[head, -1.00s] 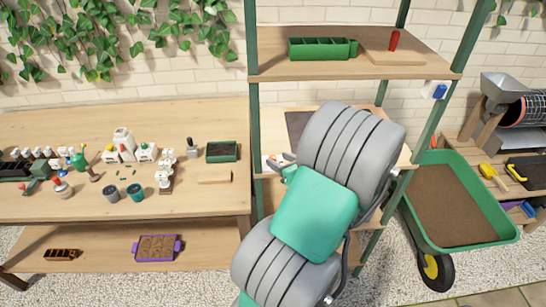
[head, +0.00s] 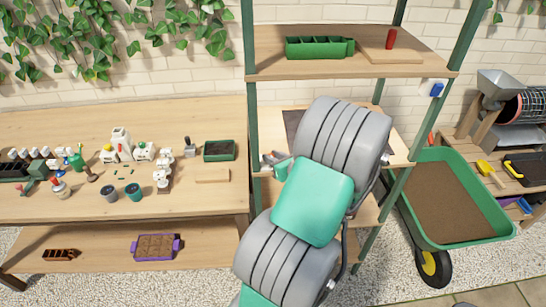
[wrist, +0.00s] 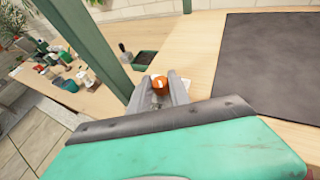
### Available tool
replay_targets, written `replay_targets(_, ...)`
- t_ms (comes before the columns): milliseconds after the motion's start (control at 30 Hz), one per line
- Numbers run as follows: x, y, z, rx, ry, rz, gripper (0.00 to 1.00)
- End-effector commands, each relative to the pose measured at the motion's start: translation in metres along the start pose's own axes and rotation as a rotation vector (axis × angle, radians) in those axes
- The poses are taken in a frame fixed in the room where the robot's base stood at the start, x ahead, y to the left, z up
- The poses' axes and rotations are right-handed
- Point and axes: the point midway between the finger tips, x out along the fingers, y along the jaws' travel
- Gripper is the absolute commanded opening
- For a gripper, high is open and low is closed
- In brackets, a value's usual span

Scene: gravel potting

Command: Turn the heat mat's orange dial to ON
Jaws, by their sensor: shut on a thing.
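The orange dial (wrist: 158,84) with a pale mark on its top shows in the wrist view, between the fingertips of my gripper (wrist: 161,93). My gripper is shut on the dial. A small white piece, seemingly the dial's base, shows just beyond the right finger. The dark heat mat (wrist: 268,62) lies flat on the wooden shelf to the right of the dial. In the head view my gripper (head: 274,161) is at the left front of the middle shelf, my arm hides much of the mat (head: 293,122), and the dial cannot be made out.
A green shelf post (wrist: 85,45) stands close to the left of my gripper. The upper shelf (head: 270,64) holds a green planter (head: 318,48). A workbench (head: 60,207) with pots and bottles is at left. A green wheelbarrow (head: 505,232) stands at right.

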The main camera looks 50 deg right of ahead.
Motion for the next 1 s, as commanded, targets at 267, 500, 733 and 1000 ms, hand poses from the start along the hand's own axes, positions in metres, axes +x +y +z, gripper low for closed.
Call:
replay_targets(267,-0.0001,0.0002,0.0,0.0,0.0,0.001,0.0)
replay_targets(500,-0.0003,-0.0007,0.0008,-0.011,0.0,0.03,0.0)
replay_targets(733,-0.0004,-0.003,0.0015,-0.054,0.003,0.136,0.0)
replay_targets(1000,0.0001,-0.0054,0.0021,-0.135,0.01,0.33,0.0)
